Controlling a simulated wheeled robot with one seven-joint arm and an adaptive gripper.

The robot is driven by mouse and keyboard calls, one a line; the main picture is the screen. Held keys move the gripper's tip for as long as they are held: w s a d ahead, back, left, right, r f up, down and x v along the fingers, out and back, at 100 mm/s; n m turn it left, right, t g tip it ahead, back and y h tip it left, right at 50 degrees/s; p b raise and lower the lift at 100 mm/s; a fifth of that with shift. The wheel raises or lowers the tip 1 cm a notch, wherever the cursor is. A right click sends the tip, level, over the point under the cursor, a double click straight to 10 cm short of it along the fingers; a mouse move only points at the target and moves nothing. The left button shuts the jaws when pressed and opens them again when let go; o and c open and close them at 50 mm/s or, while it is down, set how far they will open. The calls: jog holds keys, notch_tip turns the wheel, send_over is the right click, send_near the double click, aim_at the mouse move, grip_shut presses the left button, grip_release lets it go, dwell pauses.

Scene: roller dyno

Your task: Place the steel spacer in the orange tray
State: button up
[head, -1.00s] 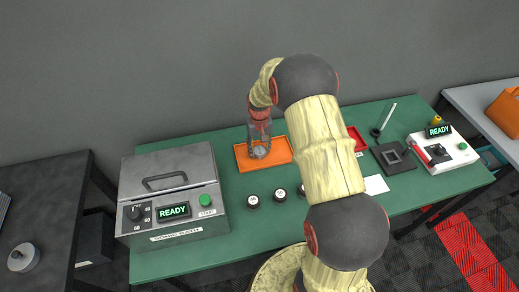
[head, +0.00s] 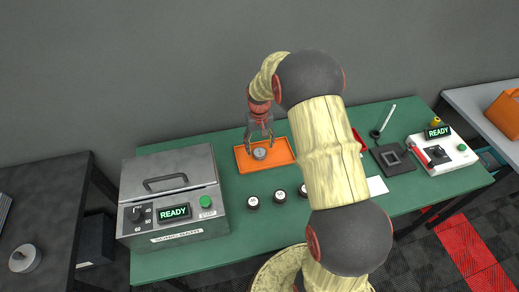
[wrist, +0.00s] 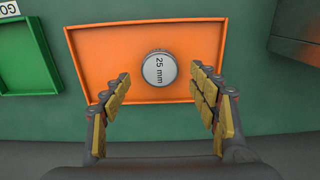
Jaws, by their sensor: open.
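The steel spacer (head: 259,153) is a short round metal piece resting in the orange tray (head: 284,159). In the wrist view the spacer (wrist: 159,69) shows a "25 mm" label and sits on the floor of the orange tray (wrist: 100,45), right of its middle line and clear of the walls. My gripper (head: 260,140) is open above the tray. In the wrist view its two fingers (wrist: 163,88) stand wide apart on either side of the spacer's near side, with gaps and nothing held between them.
Several dark round pieces (head: 252,201) stand on the green table in front of the tray. A grey machine (head: 171,198) reading READY stands at left. A white device (head: 441,153) and a black square fixture (head: 393,157) are at right. A green tray (wrist: 22,55) is beside the orange one.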

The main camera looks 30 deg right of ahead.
notch_tip(320, 180, up, 8)
jog(key=p, duration=0.1)
notch_tip(320, 180, up, 11)
jog(key=t, duration=0.1)
send_over(260, 152)
jog(key=s+a, duration=0.4)
jog(key=a, duration=0.1)
jog(key=s+a+r+n+t, duration=0.1)
jog(key=s+a+r+t, duration=0.1)
jog(key=s+a+r, duration=0.4)
jog(key=s+a+r+n+t, duration=0.1)
jog(key=s+a+r, duration=0.1)
jog(key=s, duration=0.7)
jog(key=s+a+r+n+t, duration=0.1)
jog(key=s+a+r, duration=0.2)
jog(key=s, duration=0.5)
jog(key=shift+s+a+r+t, duration=0.3)
jog(key=shift+s+a+r, duration=0.05)
jog(key=shift+r, duration=0.3)
